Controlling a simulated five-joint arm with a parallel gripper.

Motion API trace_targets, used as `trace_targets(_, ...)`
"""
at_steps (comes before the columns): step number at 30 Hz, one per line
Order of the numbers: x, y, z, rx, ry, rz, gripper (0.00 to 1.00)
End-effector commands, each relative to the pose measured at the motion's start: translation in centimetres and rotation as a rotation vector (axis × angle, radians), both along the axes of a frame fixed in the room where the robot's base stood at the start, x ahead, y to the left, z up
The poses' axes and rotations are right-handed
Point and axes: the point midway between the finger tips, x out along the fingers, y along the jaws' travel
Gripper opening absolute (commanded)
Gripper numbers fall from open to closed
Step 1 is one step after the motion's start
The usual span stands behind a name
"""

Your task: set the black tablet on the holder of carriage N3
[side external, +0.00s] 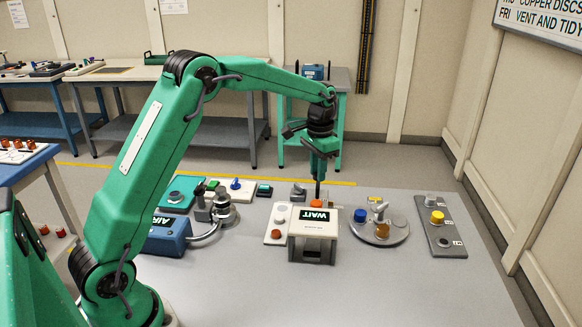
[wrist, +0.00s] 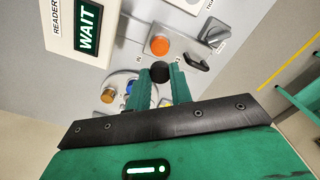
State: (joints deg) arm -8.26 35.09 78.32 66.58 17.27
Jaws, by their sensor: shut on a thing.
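My gripper (wrist: 160,78) is shut on the black tablet (wrist: 160,70), whose round dark face shows between the fingertips in the wrist view. In the side view my gripper (side external: 318,184) points down just behind the white reader, above an orange tablet (side external: 316,203). The orange tablet (wrist: 160,46) sits on a small grey block just beyond my fingertips in the wrist view. I cannot make out a label reading N3, so I cannot tell which holder belongs to that carriage.
The white reader (side external: 316,244) shows WAIT, close in front of my gripper. A round grey turntable (side external: 397,233) with blue and orange pieces stands right of it. A grey strip (side external: 425,218) holds a yellow piece. A grey switch (wrist: 213,32) lies near the orange tablet.

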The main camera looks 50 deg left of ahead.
Motion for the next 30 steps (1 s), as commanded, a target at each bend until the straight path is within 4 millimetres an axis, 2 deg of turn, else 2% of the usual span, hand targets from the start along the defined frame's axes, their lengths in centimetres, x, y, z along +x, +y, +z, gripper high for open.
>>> trace_targets(11,0.0,0.0,-1.2,-0.001,0.002,0.0,0.0)
trace_targets(30,0.0,0.0,-5.5,0.0,0.001,0.0,0.0)
